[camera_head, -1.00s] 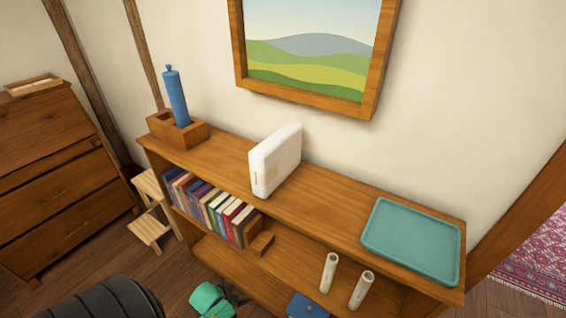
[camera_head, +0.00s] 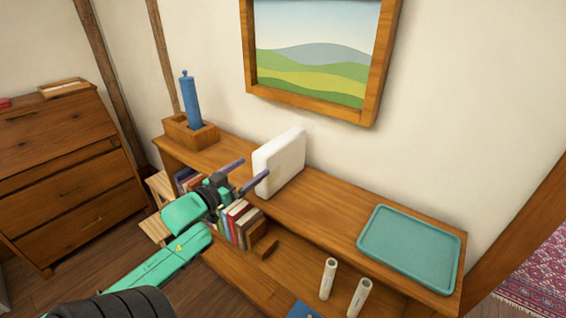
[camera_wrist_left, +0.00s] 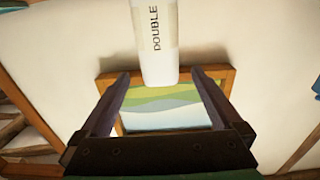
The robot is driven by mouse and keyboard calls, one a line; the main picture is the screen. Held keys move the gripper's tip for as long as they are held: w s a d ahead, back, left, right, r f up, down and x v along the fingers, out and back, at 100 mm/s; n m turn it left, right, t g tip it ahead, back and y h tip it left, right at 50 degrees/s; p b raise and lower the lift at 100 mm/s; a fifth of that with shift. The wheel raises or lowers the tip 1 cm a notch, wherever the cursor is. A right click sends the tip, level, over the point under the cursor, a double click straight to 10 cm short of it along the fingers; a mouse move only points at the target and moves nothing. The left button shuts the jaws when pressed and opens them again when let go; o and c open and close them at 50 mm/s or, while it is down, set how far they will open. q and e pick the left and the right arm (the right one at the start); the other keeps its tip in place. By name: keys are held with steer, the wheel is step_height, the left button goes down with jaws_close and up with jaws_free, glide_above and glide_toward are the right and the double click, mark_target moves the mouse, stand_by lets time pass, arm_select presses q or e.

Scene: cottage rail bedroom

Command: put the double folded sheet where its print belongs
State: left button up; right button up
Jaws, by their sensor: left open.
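The folded sheet (camera_head: 283,163) is a white, flat-sided bundle standing on edge on the shelf top, below the picture. In the left wrist view the sheet (camera_wrist_left: 155,45) shows the print DOUBLE on its narrow band, beyond the fingertips and between their lines. My left gripper (camera_head: 248,171) is open, with its two fingers pointing at the sheet's near end. In the head view one fingertip lies close to the sheet; I cannot tell whether it touches. The gap between the fingers looks empty. My right gripper is not in view.
The wooden shelf unit (camera_head: 330,204) carries a blue cylinder (camera_head: 189,103) in a wooden holder and a teal tray (camera_head: 410,247). Books (camera_head: 238,222) and two pale rolls stand lower. A dresser (camera_head: 66,170) is at left. The shelf top between sheet and tray is clear.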

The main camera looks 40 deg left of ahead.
mark_target(256, 163)
arm_select(q)
steer(key=w, duration=0.5)
steer(key=shift+w+a+p, duration=0.3)
steer(key=shift+w+p, duration=0.05)
steer(key=shift+p, duration=0.05)
steer(key=shift+w+d, duration=0.2)
steer(key=shift+w, duration=0.45)
steer(key=w+p, duration=0.1)
steer(key=w, duration=0.2)
steer(key=shift+w+p, duration=0.4)
steer(key=shift+w+f, duration=0.3)
steer(key=shift+w, duration=0.1)
steer(key=shift+s+r, duration=0.1)
steer(key=shift+s, duration=0.05)
steer(key=c, duration=0.9)
jaws_close()
steer(key=shift+r, duration=0.1)
